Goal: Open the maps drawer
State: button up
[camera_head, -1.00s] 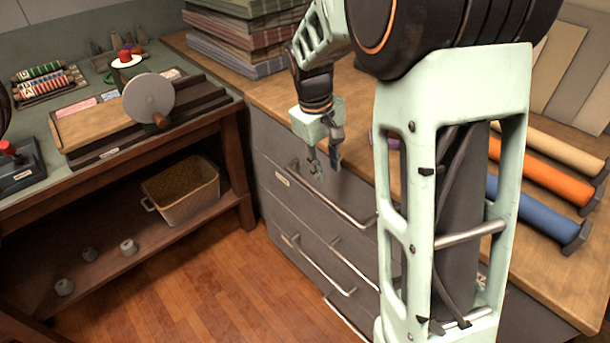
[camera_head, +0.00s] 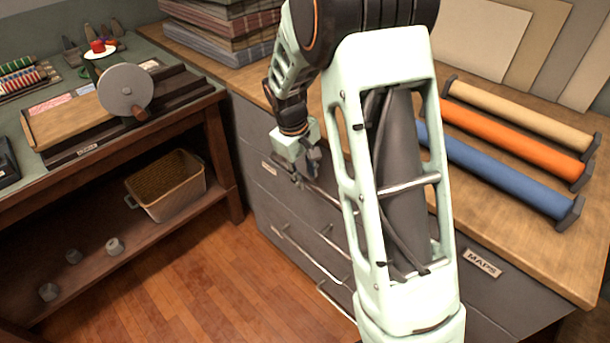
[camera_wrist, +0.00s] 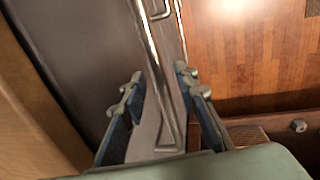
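The "MAPS" label (camera_head: 482,262) is on a grey drawer front (camera_head: 515,300) at the lower right of the head view, under the wooden counter. My arm hides part of that front, and I see no handle on the visible part. My gripper (camera_head: 308,168) is left of it, close to the upper part of the left grey drawer fronts. In the wrist view, the gripper (camera_wrist: 160,88) has its two fingers apart, with a metal bar handle (camera_wrist: 152,55) running between them. I cannot tell whether either finger touches the bar. Which drawer this handle belongs to is partly hidden.
Lower bar handles (camera_head: 308,255) stick out from the left drawers. Blue, orange and tan rolls (camera_head: 490,175) lie on the counter (camera_head: 535,245). A workbench (camera_head: 190,115) with a basket (camera_head: 168,190) on its shelf stands left. The wooden floor (camera_head: 190,285) between is clear.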

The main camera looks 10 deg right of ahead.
jog(key=shift+f, duration=0.1)
grip_shut()
dwell(0.3)
jog(key=shift+a, duration=0.1)
